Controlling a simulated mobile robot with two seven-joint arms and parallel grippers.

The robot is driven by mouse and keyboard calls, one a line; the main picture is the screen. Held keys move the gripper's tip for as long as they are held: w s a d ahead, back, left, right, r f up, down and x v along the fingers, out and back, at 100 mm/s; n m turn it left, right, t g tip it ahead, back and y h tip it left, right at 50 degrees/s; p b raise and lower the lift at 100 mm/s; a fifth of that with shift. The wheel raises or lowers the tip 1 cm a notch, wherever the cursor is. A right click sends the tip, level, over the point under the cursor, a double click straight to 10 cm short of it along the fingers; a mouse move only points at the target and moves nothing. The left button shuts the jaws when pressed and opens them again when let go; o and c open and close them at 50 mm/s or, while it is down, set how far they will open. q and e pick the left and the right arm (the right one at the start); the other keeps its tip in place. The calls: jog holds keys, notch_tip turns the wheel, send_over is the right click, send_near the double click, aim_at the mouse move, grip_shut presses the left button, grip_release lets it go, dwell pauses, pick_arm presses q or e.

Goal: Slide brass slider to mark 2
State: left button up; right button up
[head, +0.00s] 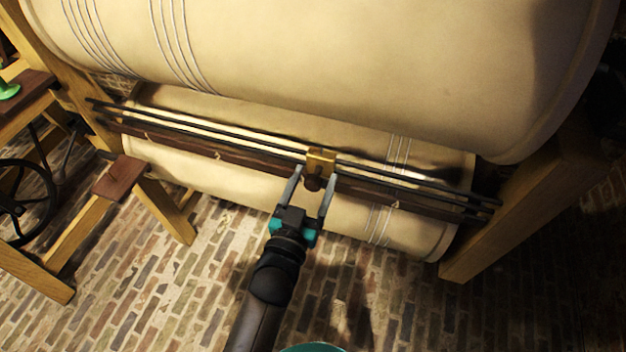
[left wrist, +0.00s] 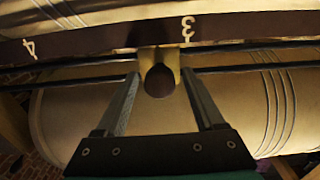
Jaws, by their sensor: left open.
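The brass slider (head: 321,159) sits on a pair of dark rods (head: 236,131), with a dark round knob (head: 313,183) on its front. It stands near mark 3 (left wrist: 187,29), which shows in the left wrist view. Mark 2 (head: 218,155) is on the dark wooden strip, to the left of the slider in the head view. My left gripper (head: 313,181) is open, with one finger on each side of the knob. In the left wrist view the knob (left wrist: 160,82) lies between the fingertips with visible gaps. My right gripper is not in view.
Mark 1 (head: 146,135) and mark 4 (head: 396,204) are also on the strip. A large cream drum (head: 360,60) hangs above the rods, and another cream roller (head: 235,188) lies behind and below. Wooden posts (head: 545,195) flank the rods. The brick floor in front is open.

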pick_arm(q)
grip_shut()
dwell(0.5)
dwell(0.8)
